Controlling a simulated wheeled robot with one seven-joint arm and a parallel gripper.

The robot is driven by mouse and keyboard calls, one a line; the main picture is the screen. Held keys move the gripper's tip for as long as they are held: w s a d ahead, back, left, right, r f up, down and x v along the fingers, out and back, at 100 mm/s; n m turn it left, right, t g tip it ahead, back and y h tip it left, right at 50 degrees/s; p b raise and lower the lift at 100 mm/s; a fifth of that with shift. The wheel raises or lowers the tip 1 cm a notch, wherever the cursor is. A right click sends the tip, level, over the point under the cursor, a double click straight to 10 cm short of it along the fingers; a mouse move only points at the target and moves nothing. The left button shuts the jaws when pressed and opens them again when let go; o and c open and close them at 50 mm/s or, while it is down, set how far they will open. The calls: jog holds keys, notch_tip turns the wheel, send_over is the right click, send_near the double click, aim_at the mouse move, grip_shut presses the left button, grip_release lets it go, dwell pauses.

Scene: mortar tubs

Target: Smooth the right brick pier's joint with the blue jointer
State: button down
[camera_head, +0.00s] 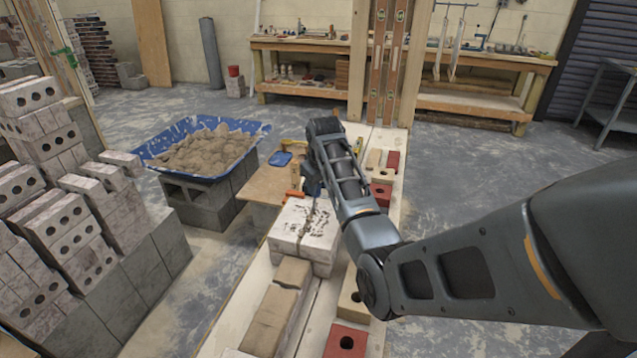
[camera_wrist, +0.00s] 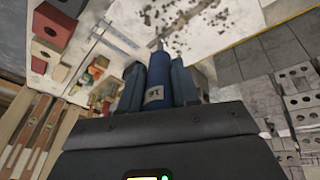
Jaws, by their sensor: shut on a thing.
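My gripper (camera_head: 312,186) is over the far end of a pale block pier (camera_head: 302,248) in the head view. The pier's top has dark mortar specks and a dark line across it. In the wrist view my gripper (camera_wrist: 157,85) is shut on the blue jointer (camera_wrist: 156,74), which has a white label on its handle. The jointer's thin tip points toward the speckled pale top (camera_wrist: 195,25). I cannot tell whether the tip touches it. The arm hides part of the bench beyond. In the head view the jointer is hard to separate from my gripper.
A blue tub (camera_head: 145,155) of sandy mortar stands on grey blocks at left. Pale brick stacks (camera_head: 65,220) crowd the left side. A tan piece (camera_head: 272,308) with a dark gap lies nearer on the bench. Red blocks (camera_head: 345,341) sit at right. Open floor lies farther right.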

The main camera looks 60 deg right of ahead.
jog(key=shift+r, duration=3)
jog(key=shift+d+r, duration=0.1)
jog(key=shift+r, duration=0.45)
jog(key=shift+v, duration=0.9)
jog(key=shift+w+f+b, duration=0.2)
jog(key=shift+f+b, duration=0.45)
jog(key=shift+f, duration=3.2)
jog(key=shift+p, duration=0.4)
jog(key=shift+f, duration=0.65)
jog(key=shift+a, duration=0.2)
